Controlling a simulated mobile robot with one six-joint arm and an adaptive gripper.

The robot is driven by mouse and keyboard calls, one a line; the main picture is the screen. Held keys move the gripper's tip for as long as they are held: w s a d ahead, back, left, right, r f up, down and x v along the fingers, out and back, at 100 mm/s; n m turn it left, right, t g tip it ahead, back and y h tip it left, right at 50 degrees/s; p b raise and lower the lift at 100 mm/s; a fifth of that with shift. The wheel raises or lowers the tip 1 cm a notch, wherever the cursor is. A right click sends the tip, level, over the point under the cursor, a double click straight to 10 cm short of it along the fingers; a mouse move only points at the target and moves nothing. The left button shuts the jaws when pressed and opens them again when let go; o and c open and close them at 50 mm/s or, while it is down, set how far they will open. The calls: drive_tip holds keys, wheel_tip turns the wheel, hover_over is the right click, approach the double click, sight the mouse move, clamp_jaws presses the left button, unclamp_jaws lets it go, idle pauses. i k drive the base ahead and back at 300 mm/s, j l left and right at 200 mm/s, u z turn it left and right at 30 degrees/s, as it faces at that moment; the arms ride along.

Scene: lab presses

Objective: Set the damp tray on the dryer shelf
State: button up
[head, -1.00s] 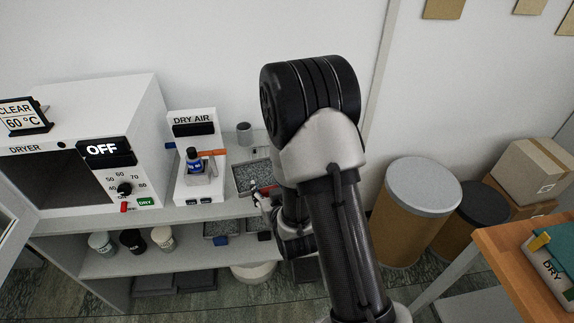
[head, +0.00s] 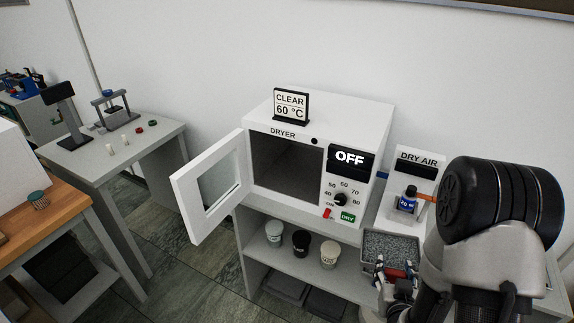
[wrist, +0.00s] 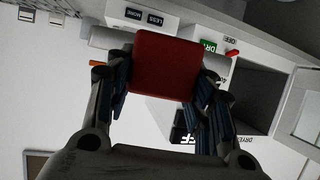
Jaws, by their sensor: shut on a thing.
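The damp tray (head: 390,243), a small grey tray filled with speckled grey granules, is in front of the dry air unit in the head view. My gripper (head: 395,285) is shut on its red handle, which fills the space between the fingers (wrist: 165,100) in the wrist view. The tray looks level. The dryer (head: 290,210) is the white box left of the tray; its door (head: 207,190) hangs open to the left. The dark chamber (head: 285,170) looks empty, and its shelf cannot be made out. The display (head: 349,158) reads OFF.
A sign (head: 291,106) reading CLEAR 60 °C stands on the dryer. Several cups, one black (head: 301,242), stand on the shelf below. The open door juts out over the floor.

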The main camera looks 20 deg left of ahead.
sight(307, 176)
drive_tip(key=j+z, duration=0.35)
drive_tip(key=j, duration=2.1)
drive_tip(key=i+j, duration=0.7)
